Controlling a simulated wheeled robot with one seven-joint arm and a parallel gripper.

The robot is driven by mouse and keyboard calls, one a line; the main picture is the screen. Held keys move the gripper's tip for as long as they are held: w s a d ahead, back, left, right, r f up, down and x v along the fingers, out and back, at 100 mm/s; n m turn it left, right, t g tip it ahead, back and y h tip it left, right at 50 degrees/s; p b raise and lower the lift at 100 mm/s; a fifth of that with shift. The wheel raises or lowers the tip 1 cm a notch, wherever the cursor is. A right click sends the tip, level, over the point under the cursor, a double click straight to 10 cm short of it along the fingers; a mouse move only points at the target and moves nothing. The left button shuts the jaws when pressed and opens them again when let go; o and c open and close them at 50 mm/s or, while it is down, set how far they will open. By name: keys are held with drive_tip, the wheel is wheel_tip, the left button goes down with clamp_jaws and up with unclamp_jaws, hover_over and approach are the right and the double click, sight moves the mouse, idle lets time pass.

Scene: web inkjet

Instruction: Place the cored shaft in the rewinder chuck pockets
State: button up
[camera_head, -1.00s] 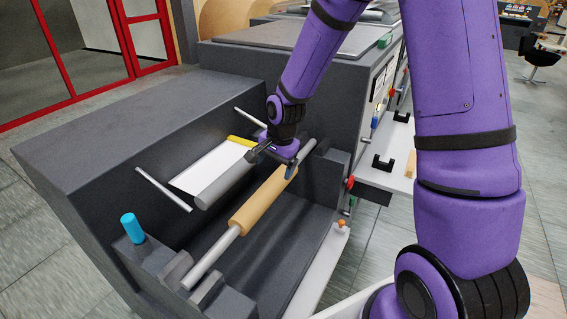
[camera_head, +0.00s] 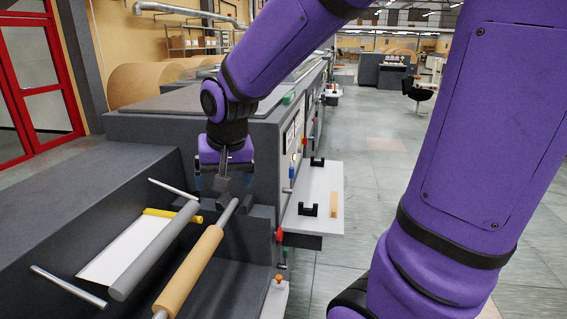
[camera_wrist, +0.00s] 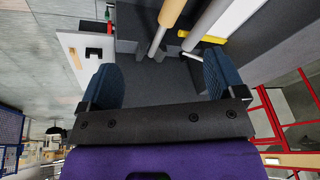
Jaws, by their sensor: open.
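The cored shaft is a metal bar (camera_head: 229,215) with a tan core (camera_head: 190,270) around it. It lies along the rewinder (camera_head: 130,168), and its far end reaches dark blocks at the far chuck pocket (camera_head: 250,210). I cannot tell how fully that end is seated, and the near end is out of frame. My gripper (camera_head: 222,184) points down, open and empty, above and behind the far end. In the wrist view the bar (camera_wrist: 156,42) and core (camera_wrist: 171,11) lie beyond the open fingers (camera_wrist: 160,82), apart from them.
A grey roller (camera_head: 152,252) with a white web (camera_head: 122,250) and a yellow bar (camera_head: 172,214) lies left of the shaft. A white side shelf (camera_head: 322,190) holds black brackets (camera_head: 308,210) and a tan block (camera_head: 334,204). Open floor lies to the right.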

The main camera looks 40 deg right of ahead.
drive_tip(key=s+d+r+n, duration=0.1)
drive_tip(key=s+r, duration=0.3)
drive_tip(key=s, duration=0.4)
drive_tip(key=s+d+r+n+t, duration=0.1)
drive_tip(key=s+r+n, duration=0.3)
drive_tip(key=s, duration=0.4)
drive_tip(key=shift+t, duration=0.3)
drive_tip(key=shift+w+a, duration=0.1)
drive_tip(key=shift+a, duration=0.05)
